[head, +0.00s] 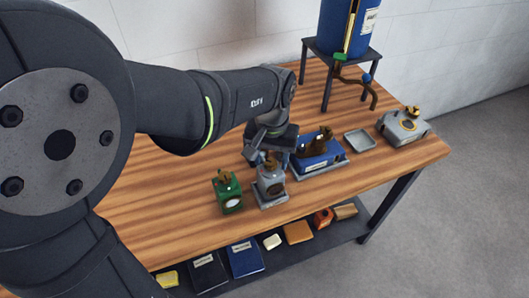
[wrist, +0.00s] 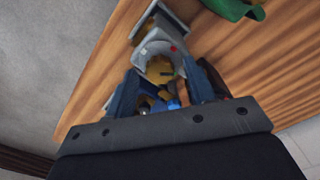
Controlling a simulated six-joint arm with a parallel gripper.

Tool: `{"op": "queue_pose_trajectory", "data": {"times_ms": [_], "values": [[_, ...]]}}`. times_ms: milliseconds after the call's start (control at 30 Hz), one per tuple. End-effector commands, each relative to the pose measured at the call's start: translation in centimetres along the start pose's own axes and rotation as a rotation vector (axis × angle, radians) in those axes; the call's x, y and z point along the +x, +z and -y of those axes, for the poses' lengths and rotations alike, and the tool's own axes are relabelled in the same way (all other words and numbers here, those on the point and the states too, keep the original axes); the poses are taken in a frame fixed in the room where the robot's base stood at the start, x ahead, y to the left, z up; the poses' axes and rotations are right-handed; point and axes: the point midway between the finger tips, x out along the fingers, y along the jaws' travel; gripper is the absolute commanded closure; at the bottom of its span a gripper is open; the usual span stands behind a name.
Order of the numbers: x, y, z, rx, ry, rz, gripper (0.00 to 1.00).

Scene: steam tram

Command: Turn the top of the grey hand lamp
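The grey hand lamp (head: 270,186) stands upright on a small grey plate on the wooden table, with a round pale window in its front. In the wrist view the grey lamp (wrist: 155,47) lies just beyond my fingertips, with a small red mark on it and its round brass-coloured top (wrist: 160,68) facing the camera.
A green lamp (head: 229,192) stands close on the left. A blue device (head: 322,152) on a grey base is close on the right. Further right are an empty grey tray (head: 359,140) and a grey box (head: 403,128) with a brass knob. A blue tank (head: 346,25) stands behind.

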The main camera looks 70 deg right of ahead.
Motion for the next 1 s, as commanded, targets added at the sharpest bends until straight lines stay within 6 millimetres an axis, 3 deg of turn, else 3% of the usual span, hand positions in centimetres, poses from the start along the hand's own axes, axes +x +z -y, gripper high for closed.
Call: {"op": "queue_pose_trajectory", "data": {"times_ms": [267,467,1000], "values": [[0.0,0.0,0.0,0.0,0.0,0.001,0.5],[-2.0,0.0,0.0,0.0,0.001,-0.002,0.5],[-14.4,-0.1,0.0,0.0,0.001,-0.003,0.5]]}}
